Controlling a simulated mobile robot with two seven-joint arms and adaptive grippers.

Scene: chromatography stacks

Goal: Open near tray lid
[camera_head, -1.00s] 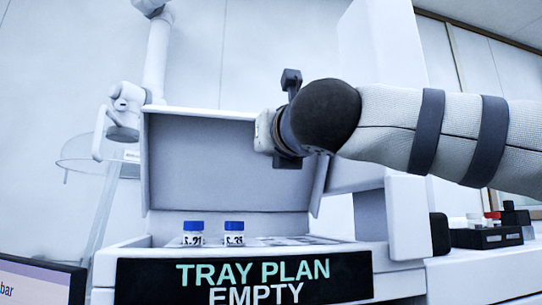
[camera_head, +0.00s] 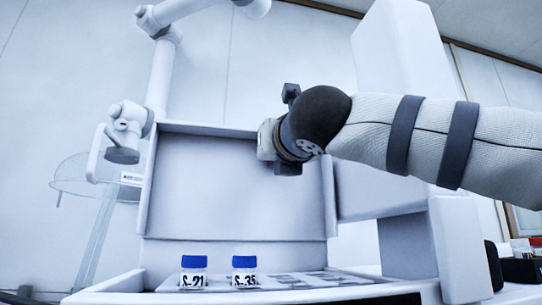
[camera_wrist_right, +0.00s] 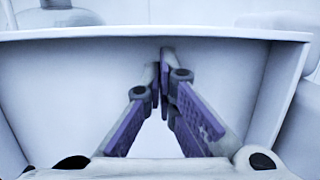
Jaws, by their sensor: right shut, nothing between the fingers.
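The tray lid (camera_head: 190,185) stands raised at the back of the tray, its pale inner face toward me. It also fills much of the right wrist view (camera_wrist_right: 60,95). The tray (camera_head: 110,285) below is uncovered and holds two blue-capped vials, S-21 (camera_head: 193,272) and S-35 (camera_head: 244,272). My right gripper (camera_head: 268,140) is in front of the lid's upper right part. In the right wrist view my right gripper (camera_wrist_right: 162,75) is shut and empty, fingertips over the lid's inner face; contact cannot be told. My left gripper is not in view.
A white jointed arm (camera_head: 160,75) stands behind the lid at left, beside a clear round stand (camera_head: 80,185). A tall white housing (camera_head: 400,80) rises at right. A dark rack (camera_head: 520,268) sits at the far right. Space above the vials is clear.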

